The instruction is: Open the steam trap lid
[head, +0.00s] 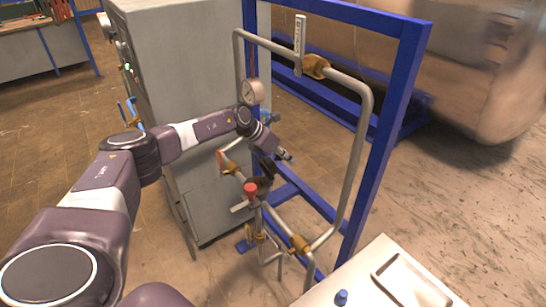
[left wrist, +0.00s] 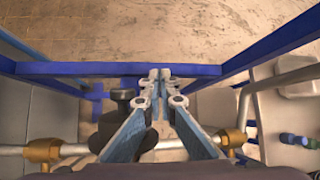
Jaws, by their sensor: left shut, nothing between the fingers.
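The pipe assembly (head: 362,150) stands in a blue frame, with brass fittings along its pipes. A dark rounded body on the lower pipe, which looks like the steam trap (head: 264,184), is partly hidden by my wrist; I cannot make out its lid clearly. In the left wrist view a dark knob-like part (left wrist: 122,96) stands just left of my fingers, above the horizontal pipe. My left gripper (head: 288,157) is shut and empty, above and beside the dark body in the head view. Its fingertips (left wrist: 160,74) meet in the left wrist view. My right gripper is not in view.
A red-capped valve (head: 250,190) and a pressure gauge (head: 252,92) sit close to my left arm. A grey cabinet (head: 180,60) stands behind. Blue frame bars (head: 385,130) rise to the right. A white table (head: 350,283) with a tray and a blue object is at front right.

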